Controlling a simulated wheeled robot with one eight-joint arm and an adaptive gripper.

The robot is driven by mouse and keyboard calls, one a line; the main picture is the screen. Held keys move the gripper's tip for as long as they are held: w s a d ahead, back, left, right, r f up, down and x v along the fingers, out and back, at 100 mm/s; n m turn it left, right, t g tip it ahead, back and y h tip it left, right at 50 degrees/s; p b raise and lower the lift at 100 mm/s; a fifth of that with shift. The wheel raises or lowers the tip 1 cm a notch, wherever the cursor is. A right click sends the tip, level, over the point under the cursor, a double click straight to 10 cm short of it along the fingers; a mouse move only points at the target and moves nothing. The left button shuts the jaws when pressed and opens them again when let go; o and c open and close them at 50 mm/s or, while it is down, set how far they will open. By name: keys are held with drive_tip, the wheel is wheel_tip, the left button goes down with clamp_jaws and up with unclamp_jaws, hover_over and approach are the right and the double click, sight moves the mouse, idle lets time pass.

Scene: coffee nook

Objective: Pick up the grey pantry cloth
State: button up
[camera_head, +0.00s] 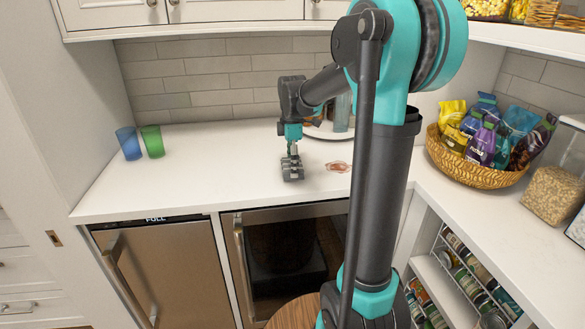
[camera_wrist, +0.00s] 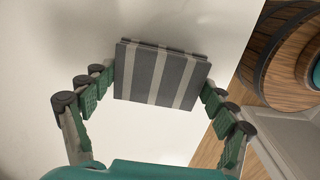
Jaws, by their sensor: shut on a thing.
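The grey pantry cloth (camera_wrist: 161,77) is a folded, dark grey rectangle with pale stripes, seen between the fingers in the wrist view. In the head view it is a small grey shape (camera_head: 293,174) at the white counter's front middle. My gripper (camera_wrist: 160,90) is shut on the cloth, with the green-padded fingers at its left and right edges. My gripper also shows in the head view (camera_head: 291,158), pointing down above the counter. I cannot tell whether the cloth still touches the counter.
A reddish-brown stain (camera_head: 338,167) lies on the counter right of the cloth. A blue cup (camera_head: 129,144) and a green cup (camera_head: 153,141) stand at the left. A round tray (camera_head: 320,132) is behind, partly hidden by my arm. A wicker basket (camera_head: 470,174) of packets stands right.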

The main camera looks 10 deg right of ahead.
wheel_tip(320, 180, up, 19)
drive_tip(key=shift+f, duration=0.1)
